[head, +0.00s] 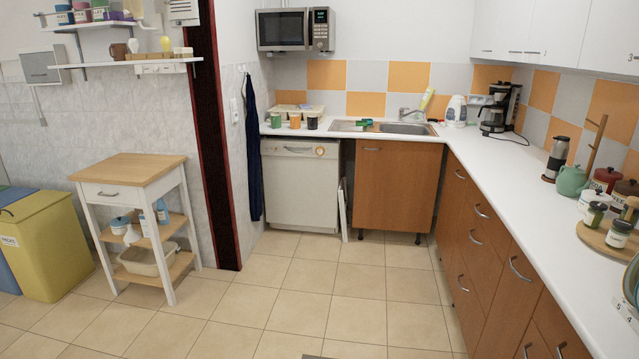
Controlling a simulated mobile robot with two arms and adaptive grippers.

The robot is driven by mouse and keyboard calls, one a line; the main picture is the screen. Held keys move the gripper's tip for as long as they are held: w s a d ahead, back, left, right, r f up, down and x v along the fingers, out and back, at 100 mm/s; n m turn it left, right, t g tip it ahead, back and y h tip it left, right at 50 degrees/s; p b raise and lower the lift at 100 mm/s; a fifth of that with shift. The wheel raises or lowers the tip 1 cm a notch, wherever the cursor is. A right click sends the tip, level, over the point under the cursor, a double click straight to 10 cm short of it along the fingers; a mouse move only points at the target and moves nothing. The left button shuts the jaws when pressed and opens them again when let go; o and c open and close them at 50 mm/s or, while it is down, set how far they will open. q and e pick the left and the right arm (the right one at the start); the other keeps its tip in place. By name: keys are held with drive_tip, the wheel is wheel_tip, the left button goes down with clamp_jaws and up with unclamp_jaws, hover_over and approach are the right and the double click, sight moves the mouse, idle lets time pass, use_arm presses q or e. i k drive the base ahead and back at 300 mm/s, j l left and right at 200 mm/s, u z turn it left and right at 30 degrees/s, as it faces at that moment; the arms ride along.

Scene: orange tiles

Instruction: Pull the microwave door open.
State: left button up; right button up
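The microwave (294,30) hangs high on the back wall, above the left end of the counter. It is silver with a dark door window (282,29) and a control panel with a lit display (320,16) on its right side. Its door looks shut. The microwave is far from me, across the room. Neither of my grippers shows in the head view.
Open tiled floor (330,290) lies between me and the back counter. A wooden-topped trolley (130,168) and yellow bin (45,245) stand at left. A long white counter (500,175) with drawers bounds the right. A dishwasher (300,190) stands below the microwave.

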sight(306, 13)
drive_tip(key=i, duration=3.35)
drive_tip(key=i+l+u, duration=0.15)
drive_tip(key=i, duration=1.3)
drive_tip(key=u, duration=0.05)
